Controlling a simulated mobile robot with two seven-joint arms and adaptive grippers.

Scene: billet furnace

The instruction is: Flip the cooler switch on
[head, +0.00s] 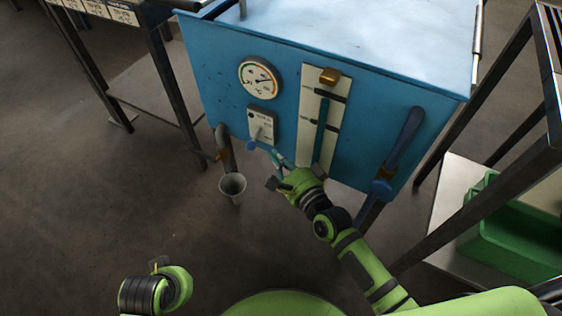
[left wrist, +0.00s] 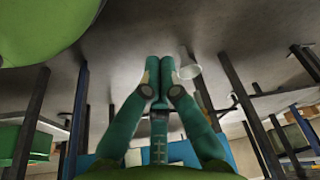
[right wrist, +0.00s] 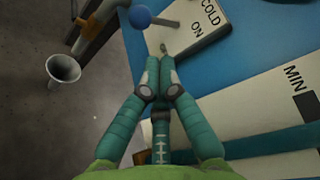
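The cooler switch (head: 262,124) is a pale plate on the blue tank's front, with a grey lever ending in a blue ball. In the head view the ball (head: 252,146) hangs at the plate's lower left. The right wrist view shows the plate (right wrist: 205,25) with the words COLD and ON, and the blue ball (right wrist: 140,16) beyond my fingertips. My right gripper (head: 272,157) is shut and empty, just below the plate; its fingertips (right wrist: 157,76) appear apart from the ball. My left gripper (left wrist: 160,68) is shut and empty, away from the tank.
A dial gauge (head: 260,78) sits above the switch, and a level gauge strip (head: 309,117) to its right. A pipe with a brass valve (head: 222,147) is at left, above a pale cup (head: 232,188). A long blue lever (head: 402,150) and green crate (head: 520,240) are right.

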